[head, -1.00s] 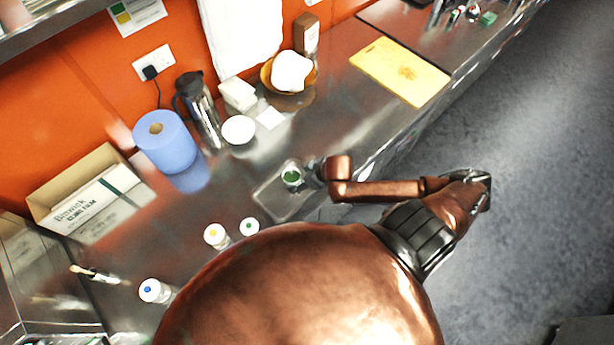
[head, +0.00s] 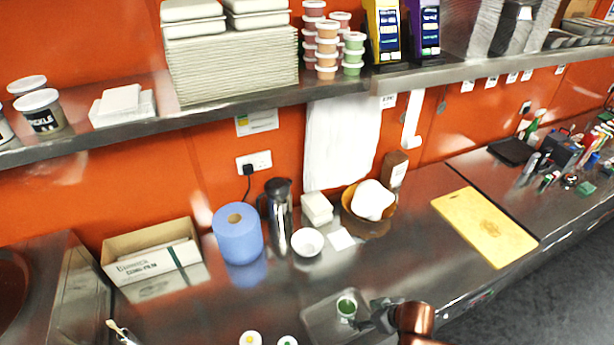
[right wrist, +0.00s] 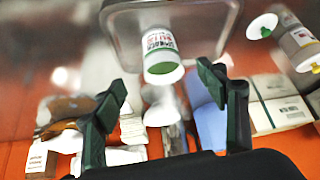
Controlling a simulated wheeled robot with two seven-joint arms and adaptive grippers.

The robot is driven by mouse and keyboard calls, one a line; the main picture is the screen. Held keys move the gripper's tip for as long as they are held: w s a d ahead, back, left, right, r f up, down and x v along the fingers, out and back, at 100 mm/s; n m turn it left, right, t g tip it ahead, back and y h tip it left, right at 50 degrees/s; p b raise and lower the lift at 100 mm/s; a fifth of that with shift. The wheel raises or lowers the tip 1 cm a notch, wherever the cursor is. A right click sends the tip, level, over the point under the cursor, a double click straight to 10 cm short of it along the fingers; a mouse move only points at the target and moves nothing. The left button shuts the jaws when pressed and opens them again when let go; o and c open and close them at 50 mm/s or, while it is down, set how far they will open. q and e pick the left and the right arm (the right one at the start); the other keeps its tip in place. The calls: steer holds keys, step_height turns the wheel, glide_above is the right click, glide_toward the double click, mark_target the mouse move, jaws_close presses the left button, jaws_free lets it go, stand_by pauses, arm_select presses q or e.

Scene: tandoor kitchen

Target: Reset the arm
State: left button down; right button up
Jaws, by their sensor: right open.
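My right gripper (head: 378,314) is at the bottom of the head view, just right of a small tub with a green top (head: 346,306). The tub stands upright on a metal tray (head: 318,326). In the right wrist view my right gripper (right wrist: 162,84) has its two dark fingers spread wide with nothing between the tips. The tub (right wrist: 160,48) shows beyond the fingertips, apart from them, with a printed label on its white side. The copper arm link behind the gripper is mine. My left gripper is not in view.
On the steel counter stand a blue paper roll (head: 237,236), a steel flask (head: 278,216), a white bowl (head: 308,243), a film box (head: 152,262) and a yellow board (head: 485,226). Two small tubs (head: 250,339) (head: 288,341) are at the bottom edge. A loaded shelf (head: 280,96) runs above.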

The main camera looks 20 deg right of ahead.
steer(key=s+d+f+m+g+h, duration=0.2)
steer(key=s+f+m+h, duration=0.15)
steer(key=s, duration=0.95)
step_height(320, 180, down, 39)
steer(key=s+a+g+b, duration=0.2)
steer(key=b, duration=0.6)
steer(key=s+f+b, duration=0.3)
steer(key=s+f, duration=0.6)
steer(key=f, duration=0.2)
steer(key=s+f+n+g+y+b, duration=0.1)
steer(key=s+f+b, duration=0.2)
steer(key=s+f, duration=0.6)
step_height(320, 180, down, 3)
steer(key=shift+s+d+f, duration=0.15)
steer(key=shift+s+f, duration=0.05)
steer(key=shift+s, duration=0.2)
